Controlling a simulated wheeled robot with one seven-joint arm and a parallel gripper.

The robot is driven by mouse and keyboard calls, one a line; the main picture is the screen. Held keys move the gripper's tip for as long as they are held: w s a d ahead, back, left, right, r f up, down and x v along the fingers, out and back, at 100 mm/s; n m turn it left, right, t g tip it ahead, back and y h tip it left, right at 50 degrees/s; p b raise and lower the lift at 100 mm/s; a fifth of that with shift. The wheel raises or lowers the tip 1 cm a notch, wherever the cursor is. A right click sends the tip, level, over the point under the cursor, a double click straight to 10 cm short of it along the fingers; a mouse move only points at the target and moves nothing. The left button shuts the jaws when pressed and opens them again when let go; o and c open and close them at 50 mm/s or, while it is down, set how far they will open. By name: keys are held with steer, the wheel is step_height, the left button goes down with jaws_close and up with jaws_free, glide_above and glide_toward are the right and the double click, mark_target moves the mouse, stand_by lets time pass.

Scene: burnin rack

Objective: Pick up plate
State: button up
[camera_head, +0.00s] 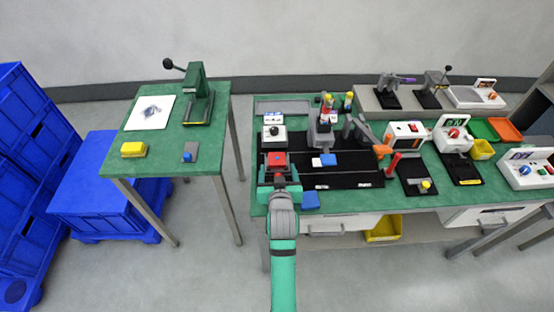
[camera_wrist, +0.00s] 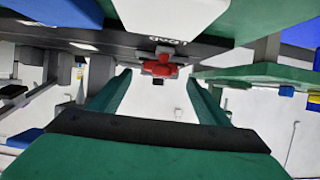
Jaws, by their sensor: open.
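My gripper (camera_head: 279,178) is over the front left part of the long green bench, at the left end of the black mat. In the wrist view my gripper (camera_wrist: 158,78) shows two green fingers spread apart with nothing held between them. A red knob (camera_wrist: 160,66) shows beyond the gap, near an upside-down label. Which thing is the plate is not clear. A small blue-and-white piece (camera_head: 324,160) lies on the black mat, right of my gripper. A flat blue piece (camera_head: 310,201) lies at the bench's front edge, close to my arm. My gripper hides part of the mat.
The long bench (camera_head: 345,201) holds a white-and-orange box (camera_head: 407,132), clamps and control boxes with red buttons. The left table (camera_head: 131,170) carries a green press (camera_head: 197,95), a white sheet (camera_head: 149,113) and a yellow block (camera_head: 133,149). Floor between the tables is clear.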

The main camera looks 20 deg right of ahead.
mark_target(278, 160)
steer(key=shift+x, duration=2.3)
steer(key=shift+s+d, duration=0.1)
steer(key=c, duration=1.2)
steer(key=shift+c, duration=0.2)
steer(key=shift+r, duration=0.15)
